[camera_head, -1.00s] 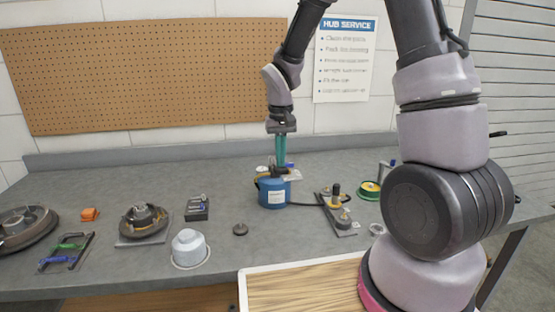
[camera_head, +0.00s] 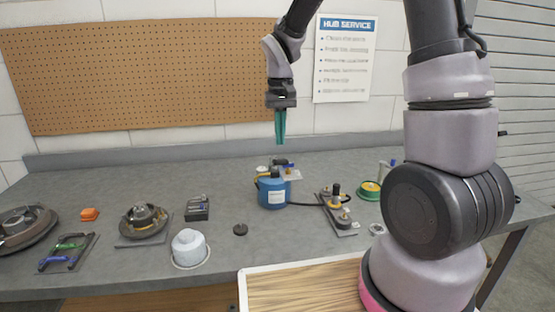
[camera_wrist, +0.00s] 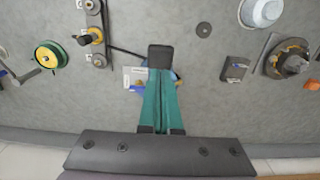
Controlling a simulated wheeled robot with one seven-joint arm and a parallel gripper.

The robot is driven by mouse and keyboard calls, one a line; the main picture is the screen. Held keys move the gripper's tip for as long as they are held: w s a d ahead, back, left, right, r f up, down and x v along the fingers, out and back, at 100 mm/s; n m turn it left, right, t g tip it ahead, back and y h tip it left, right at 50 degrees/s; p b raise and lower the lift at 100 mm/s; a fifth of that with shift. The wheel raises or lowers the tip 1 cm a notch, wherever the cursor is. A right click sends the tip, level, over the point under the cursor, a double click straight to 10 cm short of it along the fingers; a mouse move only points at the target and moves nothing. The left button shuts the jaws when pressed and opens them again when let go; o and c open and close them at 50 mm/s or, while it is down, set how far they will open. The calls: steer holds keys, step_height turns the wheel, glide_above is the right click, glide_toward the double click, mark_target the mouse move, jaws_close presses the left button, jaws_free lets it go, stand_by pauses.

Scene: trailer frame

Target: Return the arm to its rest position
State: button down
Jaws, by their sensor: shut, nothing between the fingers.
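My gripper (camera_head: 280,142) hangs fingers-down above the workbench (camera_head: 110,180), in front of the wall. Its two green fingers are together with nothing between them. Below the fingertips, and apart from them, stands a blue canister (camera_head: 272,194) with a dark top part and a pale label. In the wrist view my gripper (camera_wrist: 160,72) points toward the dark top part (camera_wrist: 160,56), and the fingers hide part of the canister. My arm reaches up from the right side and bends over toward the bench.
A plate with pulley-like parts (camera_head: 338,212), a green and yellow reel (camera_head: 369,190) and a ring lie right of the canister. A grey cap (camera_head: 188,248), a hub (camera_head: 143,221), a dark box (camera_head: 197,208) and an orange block (camera_head: 89,214) lie left. A wooden tray (camera_head: 300,290) is in front.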

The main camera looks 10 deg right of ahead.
stand_by(0.3)
steer(key=s+d+r+m+t+y, duration=0.1)
steer(key=s+d+r+m+t, duration=0.1)
steer(key=s+d+r, duration=0.3)
steer(key=s+d+r+m+t+y, duration=0.1)
steer(key=s+d+r+t, duration=0.4)
steer(key=s+r, duration=0.8)
steer(key=shift+d+r+m, duration=0.35)
steer(key=shift+d+m, duration=0.05)
steer(key=shift+m, duration=0.2)
steer(key=c, duration=1.5)
jaws_free()
steer(key=shift+c, duration=0.2)
